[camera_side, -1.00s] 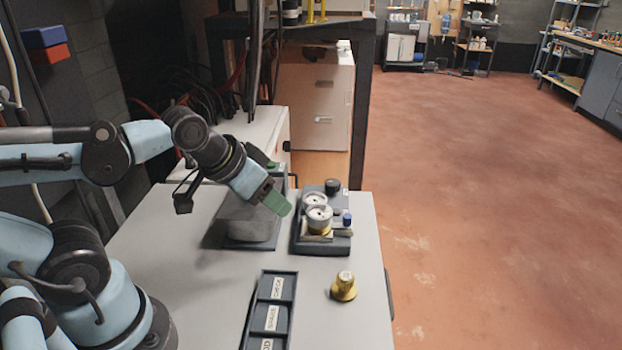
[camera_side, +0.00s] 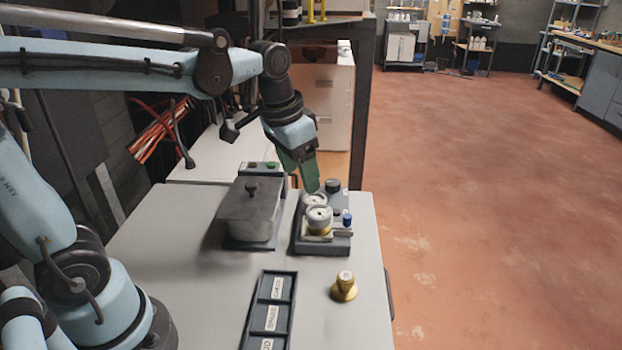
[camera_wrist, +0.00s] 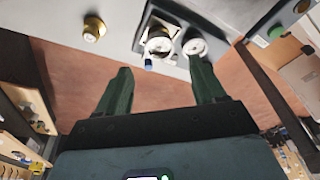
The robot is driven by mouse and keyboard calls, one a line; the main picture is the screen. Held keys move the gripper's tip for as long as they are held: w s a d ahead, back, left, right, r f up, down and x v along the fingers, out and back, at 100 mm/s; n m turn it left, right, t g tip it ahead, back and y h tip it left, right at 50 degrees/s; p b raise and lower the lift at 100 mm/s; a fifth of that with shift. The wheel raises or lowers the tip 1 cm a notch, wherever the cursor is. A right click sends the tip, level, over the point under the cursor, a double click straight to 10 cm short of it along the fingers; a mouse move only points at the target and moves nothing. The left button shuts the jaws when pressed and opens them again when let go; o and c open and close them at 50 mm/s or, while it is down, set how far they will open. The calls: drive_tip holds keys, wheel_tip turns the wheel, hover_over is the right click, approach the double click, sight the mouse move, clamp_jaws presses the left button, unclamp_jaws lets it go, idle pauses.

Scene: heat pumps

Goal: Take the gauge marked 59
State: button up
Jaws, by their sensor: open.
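Two round white-faced gauges stand in a dark grey holder (camera_side: 308,245). The front gauge (camera_side: 319,219) has a brass base, and the rear gauge (camera_side: 315,200) is partly behind it. In the wrist view the brass-based gauge (camera_wrist: 159,46) and the other white gauge (camera_wrist: 195,47) are side by side. Their markings are too small to read. My gripper (camera_side: 316,190) is open and empty, pointing down just above the rear part of the holder. In the wrist view my gripper's green fingers (camera_wrist: 160,72) are spread, the right fingertip near the right gauge in the picture.
A brass knob-like part (camera_side: 344,287) stands alone at the front right. A labelled dark tray (camera_side: 270,305) lies at the front. A grey lidded box (camera_side: 248,212) stands left of the holder. A small blue part (camera_side: 347,219) sits on the holder's right side.

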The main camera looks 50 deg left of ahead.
sight(319, 211)
drive_tip(key=shift+m+g, duration=0.3)
drive_tip(key=shift+g, duration=0.4)
drive_tip(key=w+f, duration=0.1)
drive_tip(key=f, duration=0.1)
drive_tip(key=w+f, duration=0.1)
drive_tip(key=f, duration=0.1)
drive_tip(key=w+f, duration=0.1)
drive_tip(key=f, duration=0.2)
drive_tip(key=shift+w+d+f, duration=0.1)
drive_tip(key=shift+d, duration=0.05)
drive_tip(key=f, duration=0.1)
drive_tip(key=w+f, duration=0.1)
drive_tip(key=f, duration=0.1)
drive_tip(key=shift+d+f, duration=0.2)
drive_tip(key=shift+f, duration=0.05)
drive_tip(key=shift+w+f, duration=0.1)
drive_tip(key=shift+f, duration=0.6)
drive_tip(key=c, duration=1)
drive_tip(key=shift+r, duration=0.1)
